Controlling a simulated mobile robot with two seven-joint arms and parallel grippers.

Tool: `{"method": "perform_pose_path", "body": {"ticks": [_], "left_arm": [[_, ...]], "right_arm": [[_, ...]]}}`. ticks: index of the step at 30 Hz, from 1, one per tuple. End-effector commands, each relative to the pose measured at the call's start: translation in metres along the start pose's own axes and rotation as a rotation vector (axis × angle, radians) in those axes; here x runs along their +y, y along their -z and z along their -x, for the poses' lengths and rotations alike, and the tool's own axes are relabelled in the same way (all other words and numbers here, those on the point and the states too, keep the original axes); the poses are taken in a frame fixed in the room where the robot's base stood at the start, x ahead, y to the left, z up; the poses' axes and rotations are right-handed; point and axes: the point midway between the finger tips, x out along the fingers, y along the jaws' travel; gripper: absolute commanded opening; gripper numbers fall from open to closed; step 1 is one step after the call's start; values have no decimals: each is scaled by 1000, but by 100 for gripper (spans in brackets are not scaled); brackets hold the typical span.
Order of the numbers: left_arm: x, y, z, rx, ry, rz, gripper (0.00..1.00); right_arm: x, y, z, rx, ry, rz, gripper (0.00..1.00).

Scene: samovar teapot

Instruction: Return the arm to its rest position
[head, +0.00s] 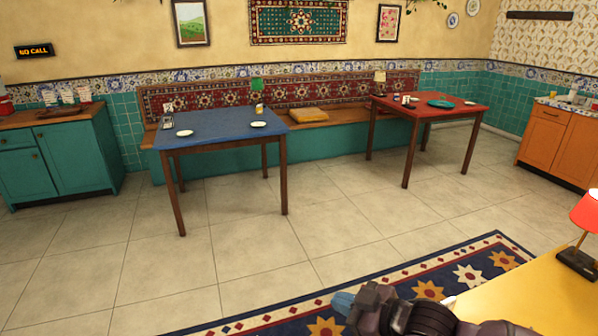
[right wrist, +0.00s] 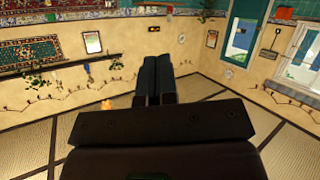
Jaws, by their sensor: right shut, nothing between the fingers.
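My right gripper (head: 345,303) shows at the bottom of the head view, with its dark arm coming in from the lower right beside the yellow table. Its blue-grey fingertips are over the patterned rug and touch nothing I can see. In the right wrist view the two fingers (right wrist: 154,82) lie side by side, shut and empty, against a wall and beamed ceiling that look upside down. My left gripper and arm are not in view.
A yellow table (head: 545,295) with a red lamp (head: 587,212) stands at the lower right, close to my right arm. The patterned rug (head: 455,272) lies beyond it. A blue table (head: 220,126) and a red table (head: 425,106) stand farther off. The tiled floor between is clear.

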Motion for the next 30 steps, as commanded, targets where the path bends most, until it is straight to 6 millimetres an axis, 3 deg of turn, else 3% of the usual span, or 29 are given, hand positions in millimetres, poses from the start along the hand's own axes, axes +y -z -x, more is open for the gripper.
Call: {"method": "perform_pose_path", "body": {"ticks": [8, 17, 23, 27, 30], "left_arm": [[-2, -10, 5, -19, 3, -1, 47], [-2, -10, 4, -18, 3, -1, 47], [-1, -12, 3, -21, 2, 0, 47], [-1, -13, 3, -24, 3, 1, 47], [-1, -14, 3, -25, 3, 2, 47]], "right_arm": [[11, -31, 20, 70, -265, -36, 0], [12, -113, 76, -26, -537, -154, 0], [-14, -182, 127, -154, -680, -285, 0], [-45, -225, 161, -239, -742, -399, 0], [-69, -245, 178, -287, -763, -458, 0]]}}
